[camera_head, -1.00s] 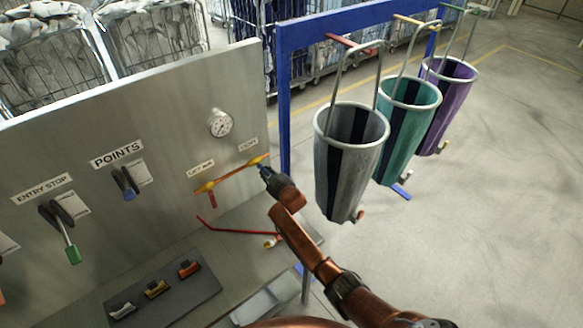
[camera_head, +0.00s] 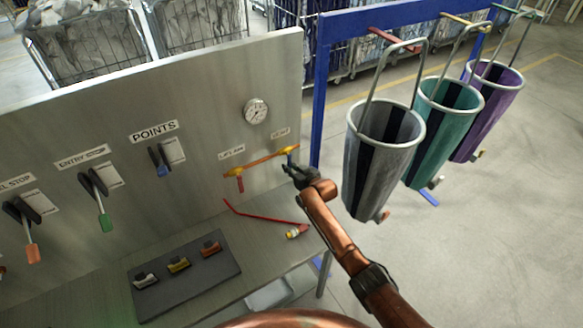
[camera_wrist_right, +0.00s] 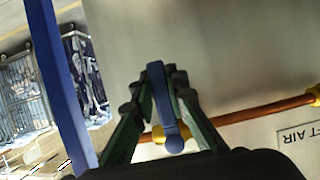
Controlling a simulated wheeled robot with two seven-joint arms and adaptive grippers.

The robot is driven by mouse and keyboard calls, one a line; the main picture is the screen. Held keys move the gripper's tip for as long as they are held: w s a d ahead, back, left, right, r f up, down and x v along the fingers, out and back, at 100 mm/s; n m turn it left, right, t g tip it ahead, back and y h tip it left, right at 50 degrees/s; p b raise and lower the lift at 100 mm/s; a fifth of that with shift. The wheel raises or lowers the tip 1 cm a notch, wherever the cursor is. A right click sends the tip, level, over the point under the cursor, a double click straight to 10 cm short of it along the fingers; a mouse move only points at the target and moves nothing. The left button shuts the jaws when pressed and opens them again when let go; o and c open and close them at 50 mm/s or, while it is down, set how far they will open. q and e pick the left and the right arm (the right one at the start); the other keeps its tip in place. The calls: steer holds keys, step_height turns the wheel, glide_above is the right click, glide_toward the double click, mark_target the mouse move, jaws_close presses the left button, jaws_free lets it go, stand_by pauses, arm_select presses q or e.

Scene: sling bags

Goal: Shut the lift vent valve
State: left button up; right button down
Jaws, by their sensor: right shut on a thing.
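The vent valve (camera_head: 290,149) is a yellow fitting at the right end of an orange-brown pipe (camera_head: 262,160) on the grey panel, under the VENT label. Its blue lever (camera_wrist_right: 156,95) stands roughly crosswise to the pipe in the right wrist view and points down the panel in the head view. My right gripper (camera_head: 288,170) is shut on this lever; its dark fingers (camera_wrist_right: 160,90) lie on both sides of it. The fingers partly hide the lever in the head view. My left gripper is not in view.
A red-handled valve (camera_head: 240,182) marked LIFT AIR sits left on the same pipe. A gauge (camera_head: 256,111) is above. A blue frame (camera_head: 319,95) with hanging bags (camera_head: 382,160) stands close on the right.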

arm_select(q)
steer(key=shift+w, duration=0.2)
arm_select(e)
steer(key=shift+a, duration=0.1)
steer(key=c, duration=1.9)
jaws_free()
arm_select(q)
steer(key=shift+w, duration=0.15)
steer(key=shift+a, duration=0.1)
arm_select(e)
steer(key=shift+s, duration=0.1)
steer(key=v, duration=1.2)
steer(key=shift+r, duration=0.1)
